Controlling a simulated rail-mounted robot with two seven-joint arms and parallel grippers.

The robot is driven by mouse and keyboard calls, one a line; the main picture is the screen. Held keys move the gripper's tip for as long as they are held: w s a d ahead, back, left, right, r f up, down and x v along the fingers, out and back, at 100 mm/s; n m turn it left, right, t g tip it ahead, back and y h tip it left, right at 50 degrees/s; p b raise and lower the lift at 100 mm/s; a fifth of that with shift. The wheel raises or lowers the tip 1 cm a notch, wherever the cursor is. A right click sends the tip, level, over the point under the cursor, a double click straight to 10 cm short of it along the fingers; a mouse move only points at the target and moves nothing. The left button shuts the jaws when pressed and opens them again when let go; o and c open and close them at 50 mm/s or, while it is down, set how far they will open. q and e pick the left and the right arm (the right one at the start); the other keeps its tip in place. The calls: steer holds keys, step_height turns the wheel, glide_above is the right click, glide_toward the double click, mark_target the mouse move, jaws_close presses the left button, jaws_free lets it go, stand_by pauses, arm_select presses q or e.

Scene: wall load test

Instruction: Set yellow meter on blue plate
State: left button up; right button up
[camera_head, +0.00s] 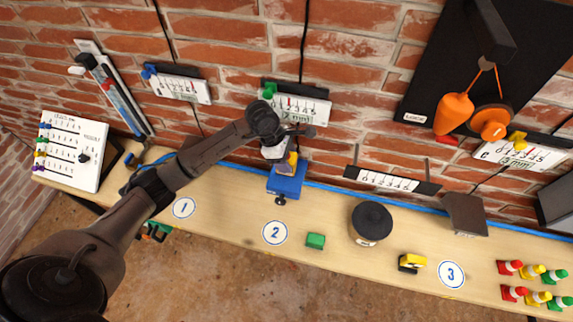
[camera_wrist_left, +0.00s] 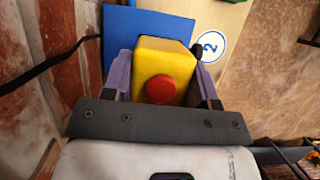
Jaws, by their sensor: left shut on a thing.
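The yellow meter (camera_wrist_left: 165,60), a yellow block with a round red button, is between the fingers of my left gripper (camera_wrist_left: 165,85) in the left wrist view. In the head view my left gripper (camera_head: 291,150) is shut on it near the wall, and only a small yellow part (camera_head: 292,161) shows. The blue plate (camera_head: 287,185) is directly below, behind the "2" mark, with a dark knob at its front. The blue plate also shows beyond the meter in the left wrist view (camera_wrist_left: 117,35). I cannot tell whether the meter touches the plate. My right gripper is out of view.
A green block (camera_head: 315,241), a dark round pot (camera_head: 371,222) and another yellow object (camera_head: 412,262) stand on the bench to the right. Several small cones (camera_head: 538,270) are at the far right. Gauges (camera_head: 297,104) hang on the brick wall behind.

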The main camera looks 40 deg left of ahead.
arm_select(q)
steer(key=shift+f+p, duration=0.35)
steer(key=shift+f, duration=1.65)
steer(key=shift+f+b, duration=0.2)
steer(key=shift+b, duration=0.1)
steer(key=o, duration=1.1)
steer(key=shift+r, duration=0.1)
